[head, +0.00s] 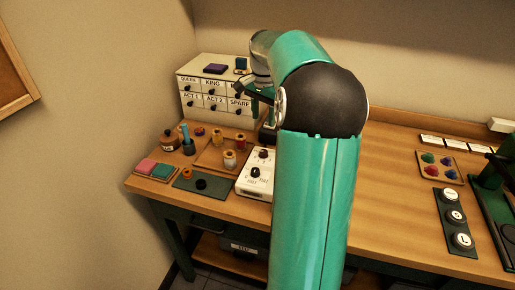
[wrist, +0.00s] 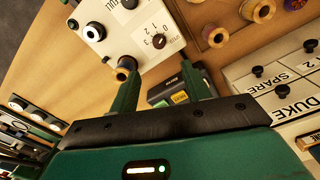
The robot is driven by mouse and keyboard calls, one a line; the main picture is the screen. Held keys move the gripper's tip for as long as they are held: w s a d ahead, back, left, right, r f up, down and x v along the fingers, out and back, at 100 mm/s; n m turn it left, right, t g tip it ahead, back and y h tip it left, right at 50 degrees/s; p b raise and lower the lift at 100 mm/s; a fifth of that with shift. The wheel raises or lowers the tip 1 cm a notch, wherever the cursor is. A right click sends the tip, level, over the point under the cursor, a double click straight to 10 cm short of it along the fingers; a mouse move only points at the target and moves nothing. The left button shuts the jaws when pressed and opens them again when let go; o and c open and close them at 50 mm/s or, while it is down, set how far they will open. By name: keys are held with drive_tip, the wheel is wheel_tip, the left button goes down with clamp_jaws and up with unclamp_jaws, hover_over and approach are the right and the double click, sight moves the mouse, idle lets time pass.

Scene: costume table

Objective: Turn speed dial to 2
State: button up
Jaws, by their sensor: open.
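The white control box (head: 248,184) stands on the table left of my arm in the head view, with two dark knobs on its top. In the wrist view the speed dial (wrist: 158,41) is a dark round knob with numbers 0 to 3 around it; its exact setting is too small to read. It appears to be the rear knob (head: 264,154) in the head view. My gripper (wrist: 158,82) is open and empty, its two green fingers apart. The dial shows beyond the gap between the fingertips, not touched.
A wooden tray (head: 206,165) with spools lies left of the box. A labelled drawer cabinet (head: 205,97) stands behind. A green panel (head: 183,181) with a dark knob is at front left. A dark button panel (head: 447,220) is at right. The table between it and my arm is clear.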

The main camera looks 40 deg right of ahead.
sight(264, 151)
wheel_tip(264, 151, down, 13)
drive_tip(key=shift+s+f, duration=0.1)
drive_tip(key=shift+f, duration=0.05)
idle(0.4)
drive_tip(key=c, duration=1)
